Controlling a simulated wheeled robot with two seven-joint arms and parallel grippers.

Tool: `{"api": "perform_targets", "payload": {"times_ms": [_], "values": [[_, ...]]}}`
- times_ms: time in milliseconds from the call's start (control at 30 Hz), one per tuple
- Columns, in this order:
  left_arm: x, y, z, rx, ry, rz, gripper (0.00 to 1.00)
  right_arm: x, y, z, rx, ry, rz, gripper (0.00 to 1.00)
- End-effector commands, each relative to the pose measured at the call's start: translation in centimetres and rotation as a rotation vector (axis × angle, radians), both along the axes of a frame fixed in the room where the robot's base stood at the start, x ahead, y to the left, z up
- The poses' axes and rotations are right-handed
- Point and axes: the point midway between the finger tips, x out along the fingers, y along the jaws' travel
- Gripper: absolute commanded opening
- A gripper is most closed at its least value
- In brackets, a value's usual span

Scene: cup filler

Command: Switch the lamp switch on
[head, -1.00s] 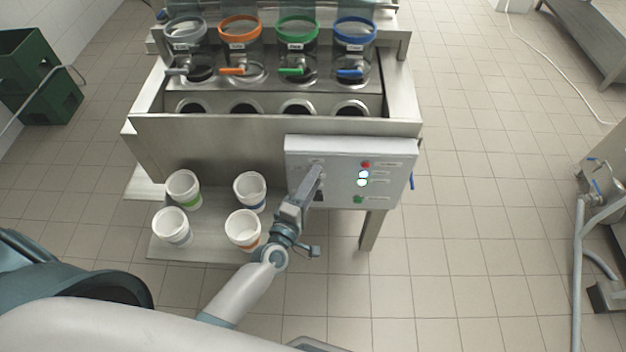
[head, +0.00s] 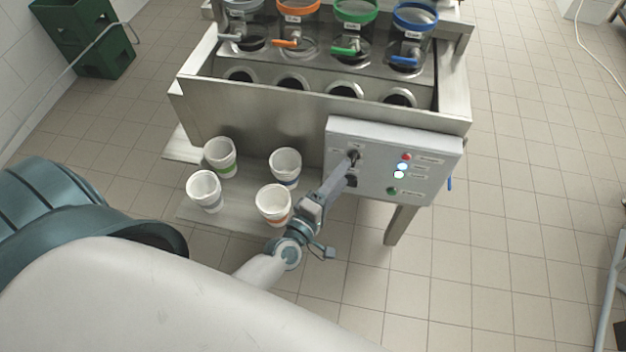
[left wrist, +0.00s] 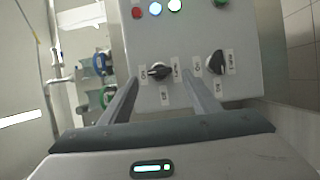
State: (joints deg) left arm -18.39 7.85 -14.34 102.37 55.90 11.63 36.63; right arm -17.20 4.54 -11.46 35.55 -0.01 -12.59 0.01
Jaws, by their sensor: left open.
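The grey control panel (head: 436,165) carries two black rotary switches. The upper switch (head: 353,156) shows at the tip of my left gripper (head: 346,164). The lower switch (head: 350,181) is just below, partly behind the gripper. In the left wrist view, my left gripper (left wrist: 160,80) is open, with one finger on each side of the upper switch (left wrist: 158,71); contact cannot be told. The lower switch (left wrist: 216,62) lies outside the fingers, to the right. The small labels are too blurred to tell surely which is the lamp switch. My right gripper is not in view.
The panel has red (head: 406,157), white and green (head: 391,190) lights; the white ones glow. Several white cups (head: 273,204) stand on the low shelf left of my gripper. Dispensers with coloured rims (head: 355,12) stand behind.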

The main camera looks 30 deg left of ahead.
Motion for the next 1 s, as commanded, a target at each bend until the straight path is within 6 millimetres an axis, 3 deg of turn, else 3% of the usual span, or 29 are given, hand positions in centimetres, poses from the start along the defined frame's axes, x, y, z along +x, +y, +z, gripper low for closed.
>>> {"api": "perform_targets", "payload": {"times_ms": [500, 600, 733, 867, 1000], "values": [[-9.7, 1.1, -0.2, 0.002, 0.003, -0.002, 0.56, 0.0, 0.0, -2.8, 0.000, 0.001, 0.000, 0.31], [-10.9, 1.2, -0.2, 0.001, 0.001, -0.001, 0.56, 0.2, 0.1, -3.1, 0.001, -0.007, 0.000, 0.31], [-11.9, 1.3, -0.1, 0.000, 0.001, -0.001, 0.56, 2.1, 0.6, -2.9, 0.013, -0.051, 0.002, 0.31], [-12.3, 1.4, 0.0, 0.000, 0.000, -0.001, 0.56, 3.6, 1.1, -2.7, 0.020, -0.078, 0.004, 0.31], [-12.3, 1.4, 0.1, 0.000, 0.000, -0.001, 0.56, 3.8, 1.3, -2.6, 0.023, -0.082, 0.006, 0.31]]}}
